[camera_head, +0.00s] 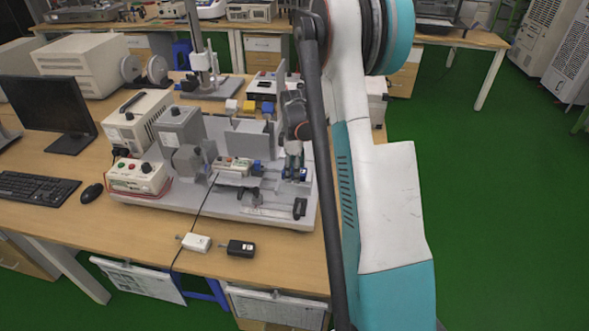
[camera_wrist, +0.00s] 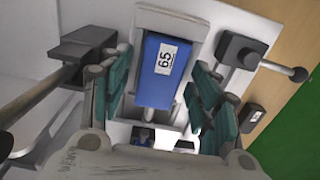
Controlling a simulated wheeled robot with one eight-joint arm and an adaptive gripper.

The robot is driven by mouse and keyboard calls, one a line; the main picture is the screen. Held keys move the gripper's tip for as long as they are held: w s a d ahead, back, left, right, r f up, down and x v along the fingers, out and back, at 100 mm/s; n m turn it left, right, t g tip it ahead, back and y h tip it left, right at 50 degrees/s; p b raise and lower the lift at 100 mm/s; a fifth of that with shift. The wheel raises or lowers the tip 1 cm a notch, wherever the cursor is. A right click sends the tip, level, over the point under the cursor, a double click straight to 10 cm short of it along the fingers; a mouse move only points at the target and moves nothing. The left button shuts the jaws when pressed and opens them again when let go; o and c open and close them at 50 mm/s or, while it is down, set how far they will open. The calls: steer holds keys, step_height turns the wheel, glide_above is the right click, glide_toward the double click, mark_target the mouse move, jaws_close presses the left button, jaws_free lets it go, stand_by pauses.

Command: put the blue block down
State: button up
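A blue block (camera_wrist: 160,85) with a white label reading "65" lies in the middle of the wrist view, in or over a pale grey holder (camera_wrist: 197,28). My gripper (camera_wrist: 160,78) has its two teal-padded fingers on either side of the block. A narrow gap shows between each finger and the block, so the gripper looks open around it. In the head view my gripper (camera_head: 294,160) points down at the right part of the test rig's white base plate (camera_head: 225,205). Small blue parts show at its tips, but I cannot tell there which is the block.
A clamp with a black knob (camera_wrist: 298,74) stands right of the gripper, and a dark grey block (camera_wrist: 85,42) stands left. Yellow (camera_head: 249,106) and blue (camera_head: 268,107) blocks sit behind the rig. A white (camera_head: 196,243) and a black adapter (camera_head: 240,248) lie in front.

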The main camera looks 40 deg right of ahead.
step_height(320, 180, up, 12)
steer(key=p, duration=0.4)
steer(key=shift+r, duration=0.2)
stand_by(0.5)
